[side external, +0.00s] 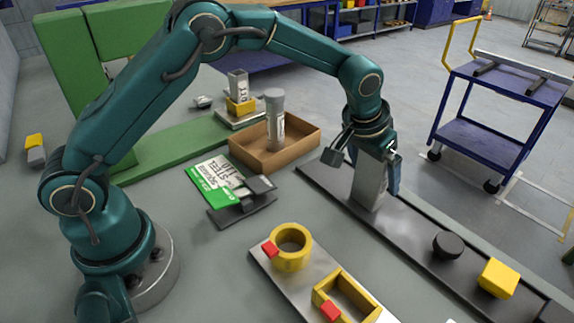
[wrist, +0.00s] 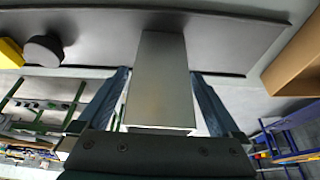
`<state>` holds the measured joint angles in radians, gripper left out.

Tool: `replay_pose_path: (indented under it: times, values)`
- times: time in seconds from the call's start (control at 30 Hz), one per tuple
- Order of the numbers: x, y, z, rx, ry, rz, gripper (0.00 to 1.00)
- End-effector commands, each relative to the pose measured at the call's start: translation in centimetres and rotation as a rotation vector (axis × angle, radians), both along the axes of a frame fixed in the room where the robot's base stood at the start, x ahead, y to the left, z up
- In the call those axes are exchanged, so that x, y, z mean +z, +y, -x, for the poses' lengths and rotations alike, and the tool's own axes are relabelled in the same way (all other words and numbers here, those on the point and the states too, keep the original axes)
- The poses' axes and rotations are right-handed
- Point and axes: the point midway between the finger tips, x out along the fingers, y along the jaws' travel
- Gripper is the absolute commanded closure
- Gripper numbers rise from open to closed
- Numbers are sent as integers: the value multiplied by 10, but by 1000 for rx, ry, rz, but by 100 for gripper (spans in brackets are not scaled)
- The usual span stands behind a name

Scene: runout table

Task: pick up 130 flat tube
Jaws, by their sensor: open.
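A grey metal flat tube (side external: 369,182) stands upright on the long dark strip at the right of the side view. No label is readable on it, so I cannot confirm its number. My gripper (side external: 378,165) is over its upper part, and one finger shows along the tube's right side. In the wrist view the tube (wrist: 160,85) runs between the two blue fingers of my gripper (wrist: 160,76), which are open with a visible gap on each side. The far finger is largely hidden in the side view.
A cardboard box (side external: 300,140) holds an upright round tube (side external: 274,125). Behind it, a square tube (side external: 238,84) marked 110 stands in a yellow holder. A black knob (side external: 447,245) and yellow block (side external: 498,278) sit further along the dark strip (side external: 410,225). Yellow gauges (side external: 291,262) lie in front.

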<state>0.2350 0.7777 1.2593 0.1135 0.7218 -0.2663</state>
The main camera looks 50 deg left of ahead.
Motion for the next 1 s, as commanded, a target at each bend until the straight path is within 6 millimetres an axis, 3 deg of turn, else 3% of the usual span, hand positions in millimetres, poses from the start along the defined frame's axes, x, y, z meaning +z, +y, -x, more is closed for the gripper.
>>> replay_pose_path:
  times: [0.2, 0.5, 0.53, 0.77, 1.0]
  values:
    - [-18, 0, -7, 1, 0, 0, 0]
    - [-20, 0, -8, 1, -1, 0, 0]
    - [-20, 0, -8, 1, -1, 0, 4]
    - [-20, 0, -8, 1, 0, 0, 91]
    - [-19, 0, -9, 1, -2, 0, 91]
